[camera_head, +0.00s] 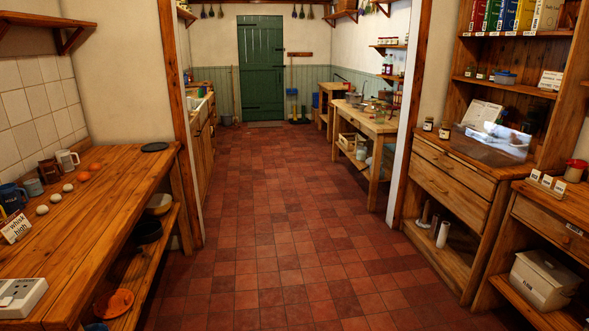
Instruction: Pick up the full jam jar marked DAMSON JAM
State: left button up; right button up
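No label reading DAMSON JAM can be made out in the head view. Two small dark jars with labels too small to read, a left one (428,124) and a right one (444,131), stand at the left end of the pine dresser top on the right. More small jars (481,73) sit on the dresser shelf above. A jar with a red lid (575,171) stands on the lower unit at far right. Small containers also show on the wall shelves in the far room, too small to identify. Neither of my grippers is in view.
A wooden counter (110,205) on the left holds mugs, eggs and orange fruits. A clear plastic box (492,143) sits on the dresser. A workbench (368,124) stands beyond the doorway on the right. The red tiled floor (270,230) is clear to the green door (261,68).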

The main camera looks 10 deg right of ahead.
aim_at(428, 123)
jog(key=i+u, duration=0.1)
jog(key=i, duration=1.95)
jog(key=i+j+z, duration=0.1)
jog(key=i+z, duration=0.15)
jog(key=i, duration=0.25)
jog(key=i+j+z, duration=0.25)
jog(key=i, duration=0.25)
jog(key=i+j+z, duration=0.3)
jog(key=i, duration=0.2)
jog(key=i+j+z, duration=0.25)
jog(key=i, duration=0.2)
jog(key=i+j+z, duration=0.45)
jog(key=z, duration=0.15)
jog(key=i+j+z, duration=0.25)
jog(key=j, duration=0.2)
jog(key=j+z, duration=0.3)
jog(key=i+j+z, duration=0.15)
jog(key=j+z, duration=0.15)
jog(key=j, duration=0.2)
jog(key=j+z, duration=0.55)
jog(key=j, duration=0.3)
